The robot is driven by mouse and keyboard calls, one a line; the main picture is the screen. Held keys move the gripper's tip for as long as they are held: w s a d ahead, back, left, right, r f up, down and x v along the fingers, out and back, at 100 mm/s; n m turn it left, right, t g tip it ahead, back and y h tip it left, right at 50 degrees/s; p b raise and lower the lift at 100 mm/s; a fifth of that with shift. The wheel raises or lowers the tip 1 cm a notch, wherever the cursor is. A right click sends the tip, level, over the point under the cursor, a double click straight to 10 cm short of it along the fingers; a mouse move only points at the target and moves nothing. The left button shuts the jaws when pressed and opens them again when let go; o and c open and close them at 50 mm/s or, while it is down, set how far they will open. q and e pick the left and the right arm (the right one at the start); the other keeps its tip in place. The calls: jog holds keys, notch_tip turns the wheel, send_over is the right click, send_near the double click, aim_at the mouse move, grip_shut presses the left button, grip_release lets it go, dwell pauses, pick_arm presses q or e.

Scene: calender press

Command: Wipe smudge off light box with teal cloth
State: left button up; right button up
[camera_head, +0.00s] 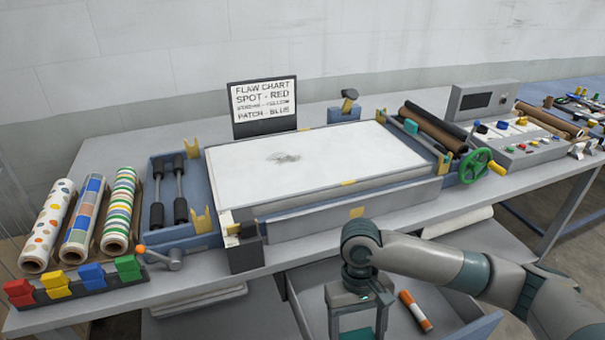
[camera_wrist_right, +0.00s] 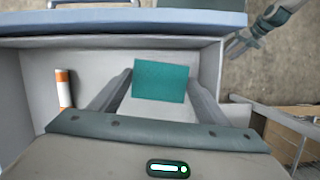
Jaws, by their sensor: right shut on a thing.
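The light box (camera_head: 350,155) is a wide white panel in a blue-grey frame on the bench in the head view. A dark grey smudge (camera_head: 285,158) lies on its left half. My right gripper (camera_head: 355,322) points down over the open drawer in front of the bench, lower than the light box. It is shut on the teal cloth (camera_wrist_right: 160,80), which spans between the fingers in the right wrist view. Only a small bit of the cloth shows in the head view (camera_head: 358,333). My left gripper is in neither view.
An orange and white tube (camera_head: 416,311) lies in the drawer (camera_head: 466,318) beside the gripper. Patterned rolls (camera_head: 82,220) and coloured clips (camera_head: 90,276) stand at left. A flaw chart sign (camera_head: 264,104) stands behind the light box. A green handwheel (camera_head: 476,166) sticks out at right.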

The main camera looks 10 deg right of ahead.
jog(key=shift+b+x, duration=0.4)
jog(key=shift+x, duration=0.85)
jog(key=shift+w, duration=0.1)
